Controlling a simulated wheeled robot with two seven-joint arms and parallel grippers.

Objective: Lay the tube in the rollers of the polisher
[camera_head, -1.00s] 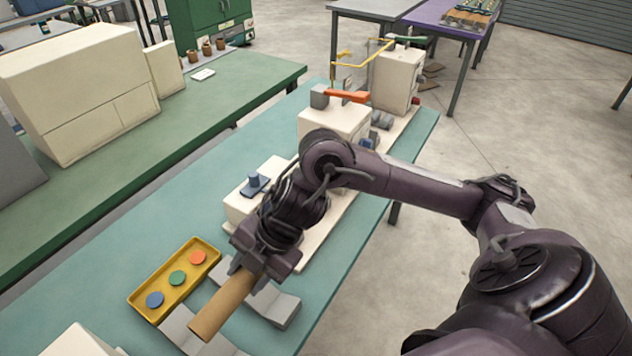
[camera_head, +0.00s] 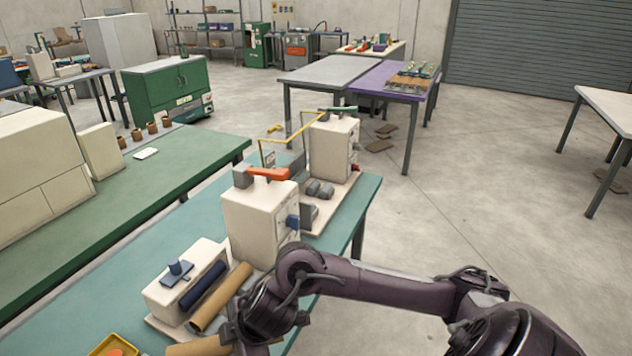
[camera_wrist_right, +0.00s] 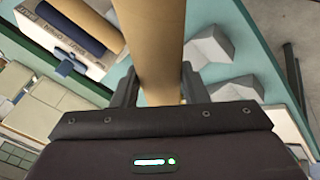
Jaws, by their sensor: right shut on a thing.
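The tan cardboard tube (camera_head: 192,348) is in my right gripper (camera_head: 232,332), at the bottom of the head view. In the right wrist view the tube (camera_wrist_right: 150,45) runs straight out between the two closed fingers (camera_wrist_right: 158,88). A low cream machine (camera_head: 165,300) stands behind it, with a dark blue roller (camera_head: 203,287) and a tan cylinder (camera_head: 222,297) lying parallel to it. The held tube is apart from these rollers, on their near side. The wrist view shows the dark blue roller (camera_wrist_right: 72,28) at upper left. My left gripper is not in view.
Grey angled blocks (camera_wrist_right: 208,48) lie on the teal bench (camera_head: 95,300) beside the held tube. A taller cream machine (camera_head: 258,220) with an orange handle (camera_head: 268,174) stands farther back. A yellow tray (camera_head: 115,346) is at the bottom left. Open floor lies to the right.

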